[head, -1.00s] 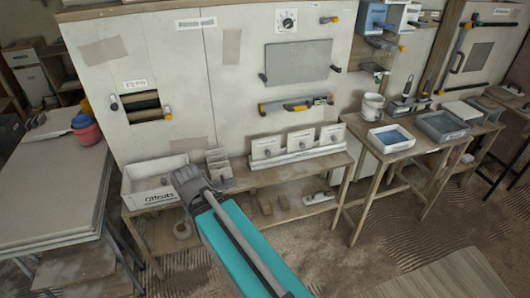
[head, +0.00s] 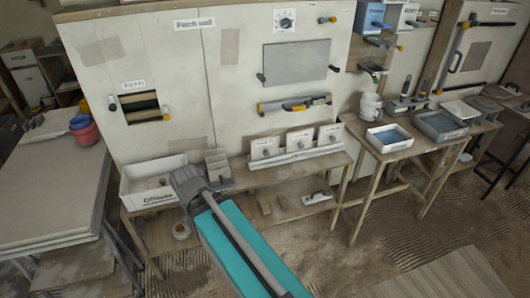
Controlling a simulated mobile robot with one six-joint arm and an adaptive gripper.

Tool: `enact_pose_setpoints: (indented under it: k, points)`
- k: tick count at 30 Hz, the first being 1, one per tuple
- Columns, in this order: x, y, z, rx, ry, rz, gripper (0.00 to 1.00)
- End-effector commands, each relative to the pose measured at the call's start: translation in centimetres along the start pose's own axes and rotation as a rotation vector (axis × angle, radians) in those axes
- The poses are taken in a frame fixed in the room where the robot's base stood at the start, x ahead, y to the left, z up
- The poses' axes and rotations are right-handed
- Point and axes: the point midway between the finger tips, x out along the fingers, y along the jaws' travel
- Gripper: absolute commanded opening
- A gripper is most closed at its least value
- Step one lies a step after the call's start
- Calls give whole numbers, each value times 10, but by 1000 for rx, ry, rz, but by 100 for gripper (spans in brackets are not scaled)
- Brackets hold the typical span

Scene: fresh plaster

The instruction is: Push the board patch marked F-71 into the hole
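Three pale board patches with round knobs stand upright in a rack (head: 300,157) on the low bench: a left one (head: 258,144), a middle one (head: 292,138) and a right one (head: 325,131). Their markings are too small to read, so I cannot tell which is F-71. A dark rectangular hole (head: 140,103) shows in the wall at left, with a small unreadable label (head: 134,84) above it. My gripper (head: 186,178) is in front of the bench, left of the rack and below the hole. Its fingers are too small and blurred to tell whether they are open or shut.
A white offcuts box (head: 150,199) and a small stack of pieces (head: 217,163) sit on the bench by my gripper. A side table (head: 388,146) with trays stands at right. Stacked boards (head: 50,200) stand at left. A long level (head: 295,104) hangs on the wall.

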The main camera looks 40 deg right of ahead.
Motion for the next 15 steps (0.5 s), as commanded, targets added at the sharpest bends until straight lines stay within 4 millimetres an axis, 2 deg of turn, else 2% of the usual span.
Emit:
enact_pose_setpoints:
  k: [8,15]
  points:
    - [12,2,-10,53,28,-37,86]
    - [44,10,-43,257,124,-177,86]
